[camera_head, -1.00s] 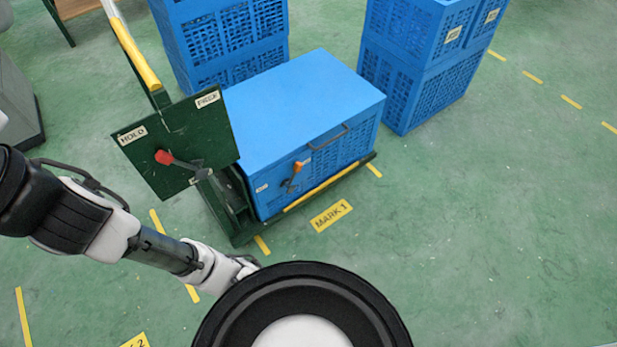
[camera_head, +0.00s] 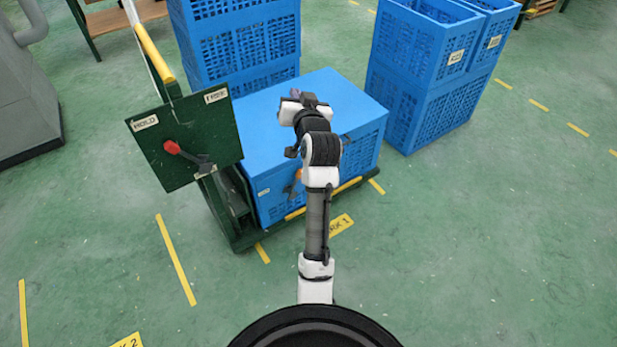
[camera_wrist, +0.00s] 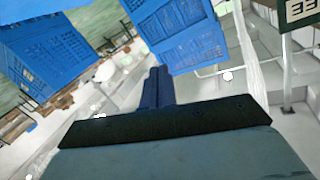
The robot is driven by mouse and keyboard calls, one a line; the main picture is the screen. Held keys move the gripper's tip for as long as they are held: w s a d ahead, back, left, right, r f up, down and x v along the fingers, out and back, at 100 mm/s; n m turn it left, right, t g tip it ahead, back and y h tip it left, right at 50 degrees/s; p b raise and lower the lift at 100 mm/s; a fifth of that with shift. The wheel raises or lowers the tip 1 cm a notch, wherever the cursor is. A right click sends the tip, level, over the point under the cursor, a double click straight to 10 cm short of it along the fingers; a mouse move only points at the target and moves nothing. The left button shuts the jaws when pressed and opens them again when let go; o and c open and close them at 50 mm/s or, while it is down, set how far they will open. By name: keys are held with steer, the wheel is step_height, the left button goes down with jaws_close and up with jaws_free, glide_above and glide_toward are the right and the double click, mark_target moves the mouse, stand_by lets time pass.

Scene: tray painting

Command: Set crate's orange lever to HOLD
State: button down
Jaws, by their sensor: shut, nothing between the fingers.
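The blue crate (camera_head: 262,150) sits on a green cart. Its orange lever (camera_head: 298,175) is on the front face, knob up and slightly right, just left of my arm. A small white label (camera_head: 263,192) is on the crate left of the lever, too small to read. Any label right of the lever is hidden behind my arm. My gripper (camera_head: 297,93) is over the crate's lid, apart from the lever, seen small from behind. In the wrist view its fingers (camera_wrist: 158,86) are together and empty, and the lever is not visible.
The cart's green panel (camera_head: 200,125) carries a red-knobbed lever (camera_head: 171,147), with HOLD (camera_head: 145,123) and FREE (camera_head: 216,96) labels. Stacked blue crates (camera_head: 425,75) stand behind right, others (camera_head: 235,45) behind left. A yellow-edged cart lip runs below the crate. Floor in front is clear.

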steer(key=d+f+m, duration=0.2)
steer(key=f+m, duration=0.4)
steer(key=f, duration=0.7)
steer(key=d+f+m, duration=0.3)
steer(key=f+m, duration=0.4)
steer(key=f, duration=0.6)
steer(key=d+f+m+g, duration=0.1)
steer(key=d+f+m, duration=0.2)
steer(key=f, duration=1)
steer(key=m, duration=0.3)
steer(key=shift+f+m, duration=0.35)
steer(key=shift+m, duration=0.05)
